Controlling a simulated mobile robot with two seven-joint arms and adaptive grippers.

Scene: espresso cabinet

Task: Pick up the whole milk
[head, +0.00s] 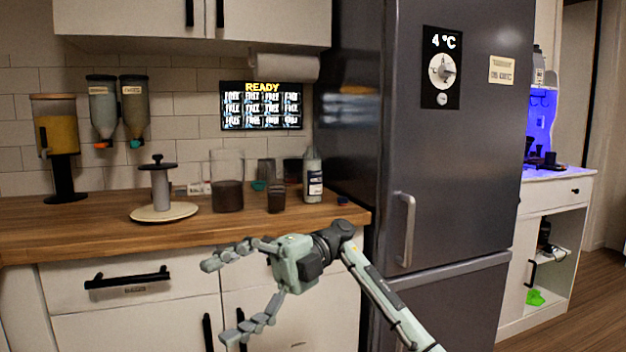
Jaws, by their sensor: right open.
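I see nothing that I can identify as the whole milk. The grey refrigerator (450,130) is shut, with a vertical handle (405,230) on its upper door. A pale bottle with a dark label (313,178) stands on the counter beside the fridge; its label is too small to read. My right gripper (222,300) is open and empty, its fingers pointing left in front of the white drawers below the counter. It is left of the fridge handle and apart from it. My left gripper is not in view.
The wooden counter (90,228) holds a plunger-like stand on a round plate (165,212), a glass of dark liquid (227,190) and a yellow-filled dispenser (57,130). A drawer handle (127,277) sticks out below. A white cabinet (550,230) stands right of the fridge, with open floor beside it.

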